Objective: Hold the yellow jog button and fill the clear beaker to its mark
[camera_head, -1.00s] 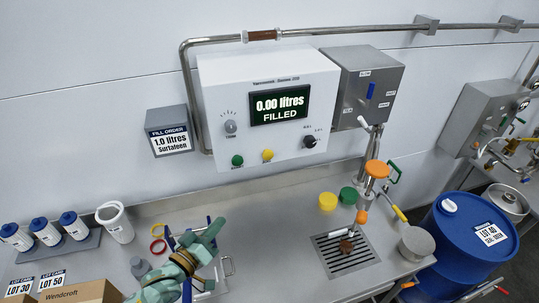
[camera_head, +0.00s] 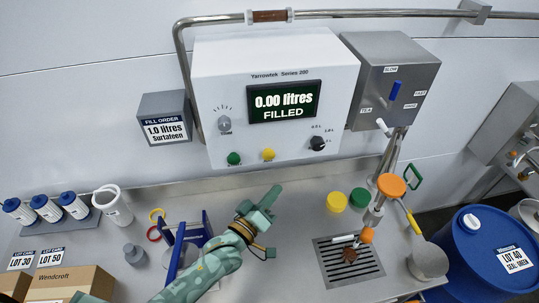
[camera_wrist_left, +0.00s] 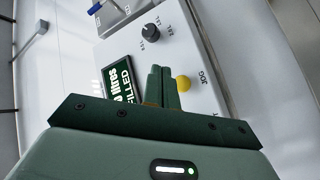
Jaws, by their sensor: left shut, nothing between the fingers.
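The yellow jog button (camera_head: 268,154) is on the lower front of the white control box (camera_head: 210,80). It also shows in the left wrist view (camera_wrist_left: 183,83), just right of my fingertips. My left gripper (camera_head: 272,196) is shut and empty, below and in front of the button, apart from it in the head view. The display (camera_head: 284,102) reads 0.00 litres filled. The orange-topped filling tap (camera_head: 391,186) stands above the drain grate (camera_head: 330,268). A small brown thing (camera_head: 349,254) is at the grate. I cannot make out a clear beaker. My right gripper is out of view.
The green button (camera_head: 234,158) is left of the yellow one; a black knob (camera_head: 318,143) is right. A fill order sign (camera_head: 167,131) reads 1.0 litres. A blue frame (camera_head: 172,262) stands behind my left arm. A blue drum (camera_head: 470,250) is at right.

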